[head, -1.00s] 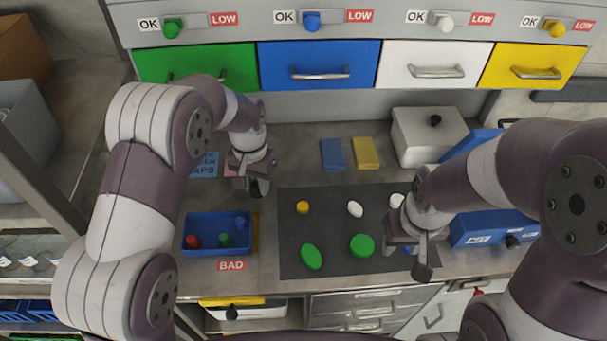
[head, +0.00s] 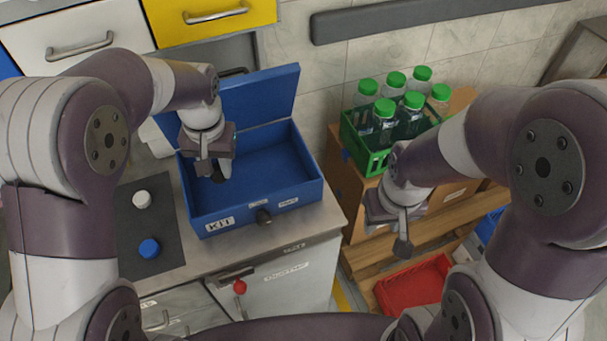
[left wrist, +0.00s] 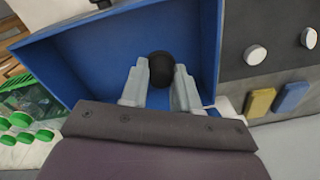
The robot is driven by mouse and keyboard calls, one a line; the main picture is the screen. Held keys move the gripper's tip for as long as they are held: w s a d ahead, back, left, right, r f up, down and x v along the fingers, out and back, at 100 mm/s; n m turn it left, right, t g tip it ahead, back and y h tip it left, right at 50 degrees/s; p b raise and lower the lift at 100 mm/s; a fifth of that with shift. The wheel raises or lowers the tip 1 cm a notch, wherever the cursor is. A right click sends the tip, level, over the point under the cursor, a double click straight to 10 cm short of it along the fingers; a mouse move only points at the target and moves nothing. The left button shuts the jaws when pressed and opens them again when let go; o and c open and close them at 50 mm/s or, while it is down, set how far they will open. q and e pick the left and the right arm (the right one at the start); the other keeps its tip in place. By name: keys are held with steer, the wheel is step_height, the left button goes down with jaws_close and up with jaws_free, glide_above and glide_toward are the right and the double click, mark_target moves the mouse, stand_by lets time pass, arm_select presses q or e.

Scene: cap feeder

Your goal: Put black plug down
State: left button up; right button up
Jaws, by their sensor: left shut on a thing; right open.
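The black plug (left wrist: 161,66) sits between the fingertips of my left gripper (left wrist: 160,88) in the left wrist view. In the head view my left gripper (head: 212,172) points down into the open blue kit box (head: 313,188), near its left side. Only a small dark part of the plug (head: 217,177) shows there. I cannot tell whether the plug touches the box floor. My right gripper (head: 402,222) is open and empty, right of the bench and in front of the bottle crate.
The kit box's blue lid stands open behind it. A dark mat with a white cap (head: 142,199) and a blue cap (head: 149,248) lies to its left. A green crate (head: 372,163) of green-capped bottles stands at right. A red tray (head: 413,284) lies lower.

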mark_target(230, 204)
arm_select(q)
step_height(230, 204, down, 10)
steer(key=shift+f, duration=0.1)
steer(key=shift+s, duration=0.1)
steer(key=shift+f, duration=0.1)
steer(key=o, duration=1)
steer(key=r, duration=1.2)
steer(key=shift+s+d, duration=0.15)
steer(key=shift+s, duration=0.15)
steer(key=shift+n+t, duration=0.5)
steer(key=shift+n, duration=0.1)
steer(key=s+a+f, duration=0.1)
steer(key=s+a, duration=0.1)
steer(key=s, duration=0.2)
steer(key=s+a+f, duration=0.2)
steer(key=s, duration=0.2)
steer(key=s+a+f, duration=0.2)
steer(key=s, duration=0.3)
